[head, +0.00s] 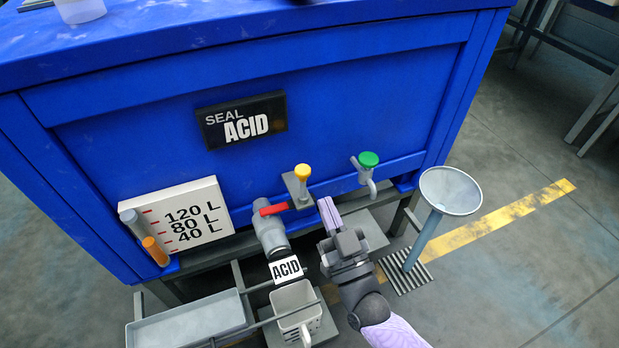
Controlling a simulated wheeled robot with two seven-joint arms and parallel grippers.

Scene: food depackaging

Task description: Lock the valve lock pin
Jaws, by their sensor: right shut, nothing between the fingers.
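A yellow-capped pin (302,172), which looks like the valve lock pin, stands upright in a grey bracket on the front of the blue tank. The valve's red handle (274,208) sits just left of and below it, on a grey pipe valve (271,236). My right gripper (328,207) is shut and empty, with its fingers pointing up toward the tank. Its fingertips are to the right of and below the yellow-capped pin, apart from it. I cannot tell how deep the pin sits in its bracket. My left gripper is not in view.
A green-knobbed tap (368,160) is on the tank to the right. A grey funnel (450,190) stands on a post at the right. A level gauge (182,222) is at the left.

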